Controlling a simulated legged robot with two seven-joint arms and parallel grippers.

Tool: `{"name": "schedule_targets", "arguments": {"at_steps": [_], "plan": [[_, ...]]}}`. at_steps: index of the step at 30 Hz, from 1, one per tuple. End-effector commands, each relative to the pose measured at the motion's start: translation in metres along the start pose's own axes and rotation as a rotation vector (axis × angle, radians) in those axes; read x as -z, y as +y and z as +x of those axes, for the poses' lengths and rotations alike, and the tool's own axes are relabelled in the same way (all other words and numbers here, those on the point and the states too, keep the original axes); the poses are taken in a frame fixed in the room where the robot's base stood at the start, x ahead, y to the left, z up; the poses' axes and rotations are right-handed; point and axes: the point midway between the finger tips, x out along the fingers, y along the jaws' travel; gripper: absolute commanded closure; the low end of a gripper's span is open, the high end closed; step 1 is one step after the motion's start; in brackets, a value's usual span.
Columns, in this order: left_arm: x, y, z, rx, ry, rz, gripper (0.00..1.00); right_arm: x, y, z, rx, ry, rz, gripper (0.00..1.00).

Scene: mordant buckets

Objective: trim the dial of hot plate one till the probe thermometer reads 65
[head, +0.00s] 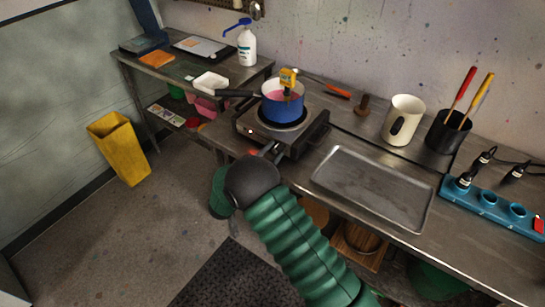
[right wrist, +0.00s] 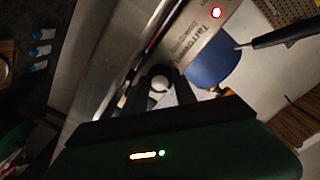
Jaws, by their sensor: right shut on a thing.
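The hot plate (head: 262,133) stands on the bench with a blue pot (head: 283,108) of pink liquid on its top. A yellow probe thermometer (head: 288,78) is at the pot's rim; its reading is too small to make out. My right gripper (head: 270,152) reaches the front of the hot plate, with its wrist hiding part of it. In the right wrist view, the right gripper (right wrist: 160,84) is shut on a pale round dial (right wrist: 159,84) on the hot plate's front panel (right wrist: 205,35). A red light (right wrist: 216,13) glows on the panel. My left gripper is out of view.
An empty metal tray (head: 374,186) lies right of the hot plate. A white jug (head: 403,120), a black pot of tools (head: 447,133) and a teal power strip (head: 495,207) stand further right. The pot's dark handle (head: 236,93) sticks out left.

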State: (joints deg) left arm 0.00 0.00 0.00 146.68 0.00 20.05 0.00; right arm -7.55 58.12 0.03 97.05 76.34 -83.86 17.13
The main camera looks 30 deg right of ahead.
Motion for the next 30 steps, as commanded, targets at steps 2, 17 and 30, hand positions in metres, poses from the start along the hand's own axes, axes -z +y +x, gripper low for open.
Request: {"name": "schedule_targets", "arguments": {"at_steps": [2, 17, 30], "plan": [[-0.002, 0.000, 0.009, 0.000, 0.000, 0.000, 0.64, -0.004, 0.003, -0.001, -0.001, -0.003, 0.044, 1.00], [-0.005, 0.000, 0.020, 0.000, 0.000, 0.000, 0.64, -0.002, 0.002, -0.001, -0.003, -0.003, 0.183, 1.00], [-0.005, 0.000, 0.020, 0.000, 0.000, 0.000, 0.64, -0.001, 0.002, -0.001, -0.004, -0.003, 0.183, 0.50]]}}
